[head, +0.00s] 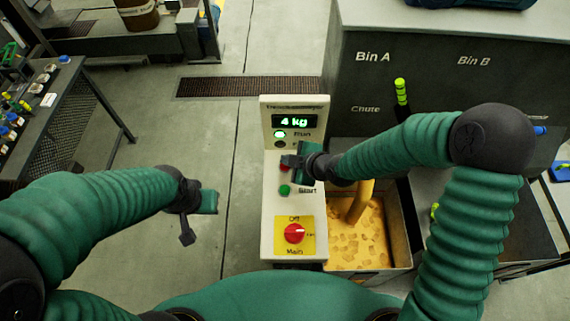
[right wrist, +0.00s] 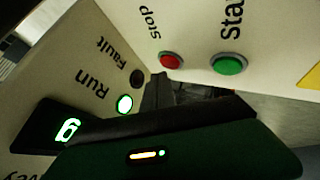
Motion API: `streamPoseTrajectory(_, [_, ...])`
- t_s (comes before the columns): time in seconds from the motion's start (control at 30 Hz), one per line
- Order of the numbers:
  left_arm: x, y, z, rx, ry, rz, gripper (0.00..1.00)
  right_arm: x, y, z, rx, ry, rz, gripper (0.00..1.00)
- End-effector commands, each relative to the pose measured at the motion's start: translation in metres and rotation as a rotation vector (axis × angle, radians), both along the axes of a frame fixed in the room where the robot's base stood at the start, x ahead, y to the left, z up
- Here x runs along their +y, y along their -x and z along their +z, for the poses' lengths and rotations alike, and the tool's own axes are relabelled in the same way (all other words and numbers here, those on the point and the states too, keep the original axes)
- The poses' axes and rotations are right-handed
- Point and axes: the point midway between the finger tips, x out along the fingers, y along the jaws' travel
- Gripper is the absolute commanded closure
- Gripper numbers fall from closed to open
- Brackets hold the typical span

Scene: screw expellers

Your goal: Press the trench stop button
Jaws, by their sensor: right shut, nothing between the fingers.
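The control panel (head: 309,230) stands in the middle of the head view. In the head view my right gripper mostly covers this button. The green start button (head: 284,190) is beside it, also in the right wrist view (right wrist: 229,64). My right gripper (head: 288,161) is shut and empty, over the panel close to the stop button. Its fingertips (right wrist: 158,88) appear apart from the button; contact cannot be seen. My left gripper (head: 190,228) hangs over the floor left of the panel; its jaws are unclear.
The panel has a display (head: 295,121) reading 4 kg, a lit green Run lamp (head: 280,134) and a red main switch (head: 295,233). A yellow-filled bin (head: 413,255) stands right of it, a grey bin cabinet (head: 430,85) behind.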

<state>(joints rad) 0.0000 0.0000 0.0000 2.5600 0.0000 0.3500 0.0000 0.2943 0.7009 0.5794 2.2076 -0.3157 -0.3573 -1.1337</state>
Motion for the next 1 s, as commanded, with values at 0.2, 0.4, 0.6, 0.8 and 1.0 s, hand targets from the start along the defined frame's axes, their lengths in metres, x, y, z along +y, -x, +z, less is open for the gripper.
streamPoseTrajectory(0.2, [0.0,0.0,-0.007,0.0,0.0,0.0,1.0,0.0,0.001,-0.008,0.001,0.0,0.001,1.0])
streamPoseTrajectory(0.4, [0.0,0.0,-0.006,0.0,0.0,0.0,1.0,0.0,0.001,-0.007,0.0,0.0,0.0,1.0])
streamPoseTrajectory(0.6, [0.0,0.0,-0.007,0.0,0.0,0.0,1.0,0.0,0.001,-0.008,0.0,0.0,0.0,1.0])
streamPoseTrajectory(0.8, [0.0,0.0,-0.01,0.0,0.0,0.0,1.0,0.0,0.001,-0.01,0.0,0.0,0.0,1.0])
streamPoseTrajectory(1.0, [0.0,0.0,-0.012,0.0,0.0,0.0,1.0,0.0,0.001,-0.013,0.0,0.0,0.0,1.0])
